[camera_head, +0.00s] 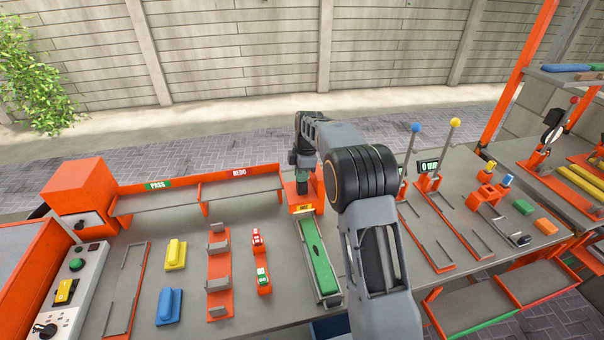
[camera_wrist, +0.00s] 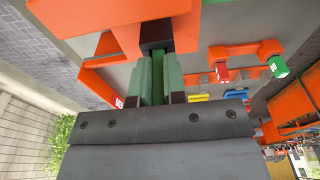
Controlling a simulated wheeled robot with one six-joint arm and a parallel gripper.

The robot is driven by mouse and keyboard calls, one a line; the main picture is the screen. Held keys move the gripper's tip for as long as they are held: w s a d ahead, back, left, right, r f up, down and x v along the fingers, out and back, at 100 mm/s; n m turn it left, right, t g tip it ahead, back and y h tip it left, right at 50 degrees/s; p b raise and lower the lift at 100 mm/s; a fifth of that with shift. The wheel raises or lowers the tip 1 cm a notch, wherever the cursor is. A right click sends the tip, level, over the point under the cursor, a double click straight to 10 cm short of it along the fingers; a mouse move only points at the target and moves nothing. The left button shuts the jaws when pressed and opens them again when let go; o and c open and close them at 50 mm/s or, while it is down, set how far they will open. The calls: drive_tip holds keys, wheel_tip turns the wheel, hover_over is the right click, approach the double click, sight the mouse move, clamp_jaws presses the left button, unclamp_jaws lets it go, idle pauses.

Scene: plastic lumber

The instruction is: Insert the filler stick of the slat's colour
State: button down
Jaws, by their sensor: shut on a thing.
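A green slat (camera_head: 319,252) lies in a grey tray on the bench. My gripper (camera_head: 302,160) is above an orange stand (camera_head: 291,190) behind the slat, at the bench's back edge. In the wrist view my gripper (camera_wrist: 158,82) is shut on a dark green piece (camera_wrist: 158,70), mostly hidden between the fingers. Its dark end meets the orange stand; I cannot tell whether it is seated there.
A yellow block (camera_head: 175,254) and a blue block (camera_head: 169,306) lie further left. An orange cradle (camera_head: 218,270) stands between them and the holder. Lever fixtures (camera_head: 428,185) with ball knobs stand right of my arm. PASS and REDO shelves (camera_head: 240,187) line the back.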

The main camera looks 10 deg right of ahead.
drive_tip(key=shift+f, duration=0.2)
drive_tip(key=c, duration=1.1)
unclamp_jaws()
wheel_tip(320, 180, up, 14)
drive_tip(key=d, duration=0.1)
drive_tip(key=shift+d+f, duration=0.15)
drive_tip(key=shift+d, duration=0.2)
